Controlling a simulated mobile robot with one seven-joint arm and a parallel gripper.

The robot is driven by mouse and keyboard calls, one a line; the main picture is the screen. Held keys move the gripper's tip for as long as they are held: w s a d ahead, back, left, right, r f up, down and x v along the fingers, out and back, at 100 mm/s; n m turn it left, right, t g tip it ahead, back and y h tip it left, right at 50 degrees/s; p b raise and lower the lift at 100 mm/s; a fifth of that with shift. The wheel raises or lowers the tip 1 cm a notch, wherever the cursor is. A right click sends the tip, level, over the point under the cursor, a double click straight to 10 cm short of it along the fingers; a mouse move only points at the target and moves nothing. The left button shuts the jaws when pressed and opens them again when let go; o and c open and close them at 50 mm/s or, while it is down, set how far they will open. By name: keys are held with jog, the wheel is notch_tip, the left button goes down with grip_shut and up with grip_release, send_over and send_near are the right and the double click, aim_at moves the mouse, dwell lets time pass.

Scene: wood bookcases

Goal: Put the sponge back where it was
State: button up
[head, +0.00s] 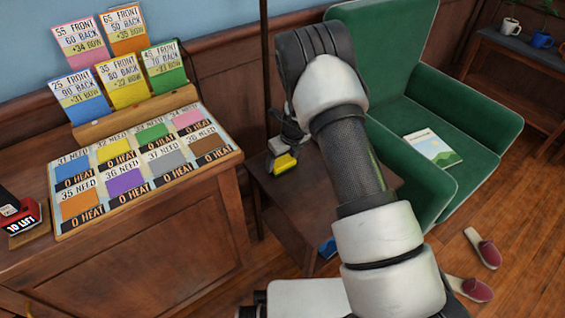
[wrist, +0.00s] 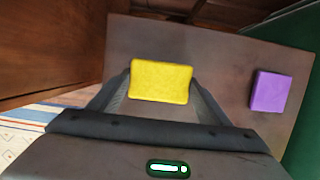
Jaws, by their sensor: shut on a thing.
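A yellow block that looks like the sponge (wrist: 160,80) sits between the two fingers of my gripper (wrist: 160,92) in the wrist view. My gripper is shut on it. In the head view the yellow sponge (head: 285,164) shows below my gripper, over the dark side table (head: 308,205). I cannot tell whether the sponge touches the tabletop. A purple block (wrist: 270,91) lies on the table to the right in the wrist view, apart from my gripper. My arm hides part of the table in the head view.
A green armchair (head: 465,110) with a booklet (head: 432,148) stands right of the table. A wooden cabinet (head: 160,240) with colored cards is at left. A thin dark pole (head: 264,70) rises behind the table. Slippers (head: 482,248) lie on the floor. Bare tabletop surrounds the sponge.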

jog(key=shift+f, duration=0.1)
jog(key=o, duration=1)
jog(key=shift+f, duration=0.1)
